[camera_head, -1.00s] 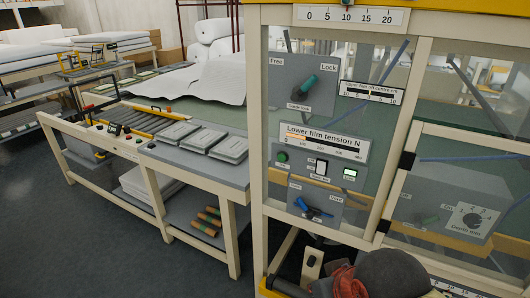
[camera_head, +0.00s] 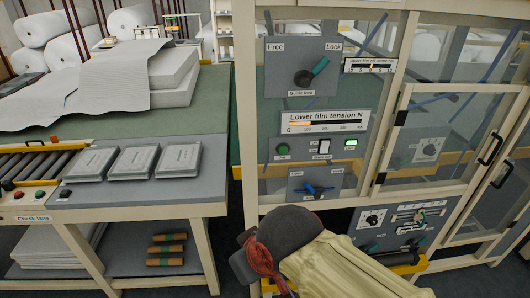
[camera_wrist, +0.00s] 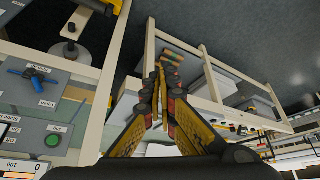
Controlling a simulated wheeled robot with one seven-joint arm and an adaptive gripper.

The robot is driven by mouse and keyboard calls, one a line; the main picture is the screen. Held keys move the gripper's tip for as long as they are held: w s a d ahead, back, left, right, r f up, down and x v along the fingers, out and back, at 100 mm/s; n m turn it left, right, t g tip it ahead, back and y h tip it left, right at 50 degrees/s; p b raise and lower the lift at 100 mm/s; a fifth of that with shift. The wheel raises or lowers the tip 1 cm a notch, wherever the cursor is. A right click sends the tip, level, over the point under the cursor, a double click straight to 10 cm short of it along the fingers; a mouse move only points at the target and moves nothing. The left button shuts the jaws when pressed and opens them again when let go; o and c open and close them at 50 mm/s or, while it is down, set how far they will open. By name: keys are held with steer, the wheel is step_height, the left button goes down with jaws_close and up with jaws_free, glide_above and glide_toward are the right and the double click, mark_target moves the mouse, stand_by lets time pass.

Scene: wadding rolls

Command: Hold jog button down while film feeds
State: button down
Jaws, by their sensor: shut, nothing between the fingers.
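The lower film tension panel (camera_head: 317,148) is on the cream machine frame. It has a round green button (camera_head: 282,149), a white rocker switch (camera_head: 324,147) and a lit green indicator (camera_head: 351,142). The button's label is too small to read in the head view. The green button also shows at the lower left of the wrist view (camera_wrist: 54,140), upside down. My gripper (camera_wrist: 161,68) is shut and empty in the wrist view, its fingers apart from the button and well to its right in the picture. My arm is below the panel in the head view, where the fingertips are not discernible.
A blue-handled switch (camera_head: 315,189) sits below the panel, and a guide lock knob (camera_head: 304,76) above it. A lower control box (camera_head: 398,223) is right of my arm. A grey bench (camera_head: 150,197) with several pads stands left, with a floor gap before the machine.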

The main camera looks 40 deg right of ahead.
steer(key=shift+a, duration=0.1)
steer(key=shift+w, duration=0.1)
steer(key=w+d+r+m+y+p, duration=0.1)
steer(key=w+d+m+y+p, duration=0.1)
steer(key=w+m+y+p, duration=0.65)
steer(key=w+d+r+m+y+p, duration=0.15)
steer(key=w+m+p, duration=0.35)
steer(key=m, duration=0.8)
steer(key=d+f+m+t+h+p, duration=0.1)
steer(key=d+m+t+h+p, duration=0.1)
steer(key=d+m, duration=0.4)
steer(key=w+d+f+m+t+h+p, duration=0.1)
steer(key=d+m+t, duration=0.4)
steer(key=d, duration=0.5)
steer(key=w+d+f+m+t+h+p, duration=0.1)
steer(key=d+m+t+h+p, duration=0.2)
steer(key=d+m+p, duration=0.2)
steer(key=d+m, duration=0.3)
steer(key=d, duration=0.1)
steer(key=shift+f, duration=0.3)
